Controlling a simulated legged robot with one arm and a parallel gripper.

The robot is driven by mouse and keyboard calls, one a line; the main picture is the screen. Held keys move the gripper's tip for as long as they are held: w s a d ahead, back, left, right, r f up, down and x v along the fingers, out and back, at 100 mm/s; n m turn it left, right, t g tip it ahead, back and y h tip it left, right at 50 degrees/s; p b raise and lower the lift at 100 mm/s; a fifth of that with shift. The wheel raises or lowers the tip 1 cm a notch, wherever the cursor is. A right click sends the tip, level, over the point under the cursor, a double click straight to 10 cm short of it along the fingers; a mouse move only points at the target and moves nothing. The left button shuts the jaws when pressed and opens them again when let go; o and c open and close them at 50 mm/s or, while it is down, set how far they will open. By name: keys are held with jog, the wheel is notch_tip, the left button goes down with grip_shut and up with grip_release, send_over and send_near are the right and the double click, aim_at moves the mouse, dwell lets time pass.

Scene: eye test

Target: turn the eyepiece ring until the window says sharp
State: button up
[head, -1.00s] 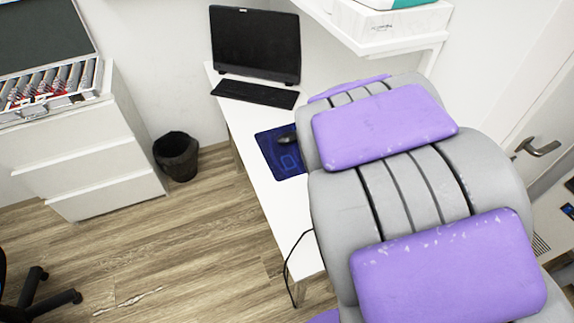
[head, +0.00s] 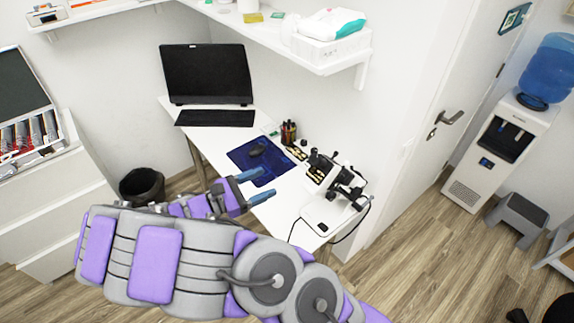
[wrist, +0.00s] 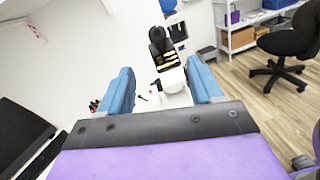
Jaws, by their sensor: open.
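A black and white microscope-like instrument (head: 335,180) stands on the right part of the white desk (head: 284,206). It also shows in the wrist view (wrist: 168,58), centred beyond my fingertips. I cannot make out its eyepiece ring or any window text at this size. My gripper (head: 265,181) has two blue fingers, spread apart and empty. It is over the desk, left of the instrument and apart from it. In the wrist view the open fingers (wrist: 159,64) frame the instrument, with a gap between.
A blue mouse pad (head: 258,160), a pen cup (head: 289,132), a keyboard (head: 215,118) and a dark monitor (head: 207,75) are on the desk. A wall shelf (head: 300,58) overhangs its back.

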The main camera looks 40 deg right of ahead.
aim_at(313, 160)
jog(key=shift+n+t, duration=0.3)
jog(key=d, duration=0.6)
jog(key=d+b, duration=0.1)
jog(key=d, duration=0.5)
jog(key=d+b, duration=0.1)
jog(key=d, duration=0.5)
jog(key=shift+s+d+f, duration=0.25)
jog(key=shift+s+d, duration=0.05)
jog(key=shift+d, duration=0.05)
jog(key=shift+a+r, duration=0.2)
jog(key=shift+a, duration=0.85)
jog(key=shift+c, duration=0.3)
jog(key=shift+d+f, duration=0.15)
jog(key=shift+d, duration=0.6)
jog(key=c, duration=0.4)
jog(key=shift+s+d, duration=0.1)
jog(key=shift+d, duration=0.05)
jog(key=shift+c, duration=0.9)
jog(key=c, duration=0.3)
